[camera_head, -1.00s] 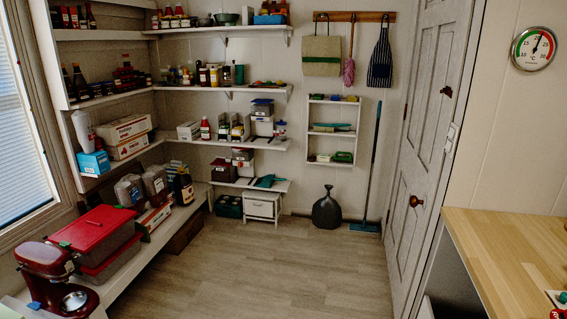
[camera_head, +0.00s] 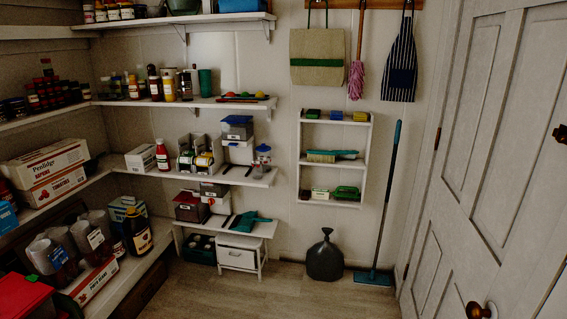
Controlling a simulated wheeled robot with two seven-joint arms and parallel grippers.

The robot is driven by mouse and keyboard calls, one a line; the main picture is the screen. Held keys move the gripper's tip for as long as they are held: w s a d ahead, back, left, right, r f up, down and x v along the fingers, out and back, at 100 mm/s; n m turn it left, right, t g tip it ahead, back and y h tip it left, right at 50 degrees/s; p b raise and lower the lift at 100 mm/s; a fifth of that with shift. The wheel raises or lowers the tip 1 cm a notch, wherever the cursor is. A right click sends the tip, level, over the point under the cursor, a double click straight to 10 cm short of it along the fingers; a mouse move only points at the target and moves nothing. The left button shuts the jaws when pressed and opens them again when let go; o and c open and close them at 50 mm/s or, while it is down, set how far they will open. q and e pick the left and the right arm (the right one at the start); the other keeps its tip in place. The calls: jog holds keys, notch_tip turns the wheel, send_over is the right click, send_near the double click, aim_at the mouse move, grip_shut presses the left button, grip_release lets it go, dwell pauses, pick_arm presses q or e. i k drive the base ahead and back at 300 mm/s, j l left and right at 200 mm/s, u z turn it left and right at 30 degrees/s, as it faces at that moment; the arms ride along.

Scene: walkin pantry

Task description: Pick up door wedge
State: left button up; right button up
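I cannot make out a door wedge for certain in the head view. Small items that I cannot all identify sit on a white wall rack (camera_head: 299,160). They include blue and yellow blocks (camera_head: 336,115) on top, a teal-handled brush (camera_head: 330,155) in the middle and a green brush (camera_head: 346,192) at the bottom. Small dark pieces (camera_head: 228,170) lie at the front of a middle shelf and are too small to name. Neither of my grippers is in view.
Loaded shelves line the left and back walls. A dark grey bag-like container (camera_head: 325,260) and a teal floor mop (camera_head: 384,205) stand by the back wall. A panelled door (camera_head: 480,170) is on the right. The floor (camera_head: 250,295) ahead is clear.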

aim_at(306, 194)
jog(key=i, duration=2.15)
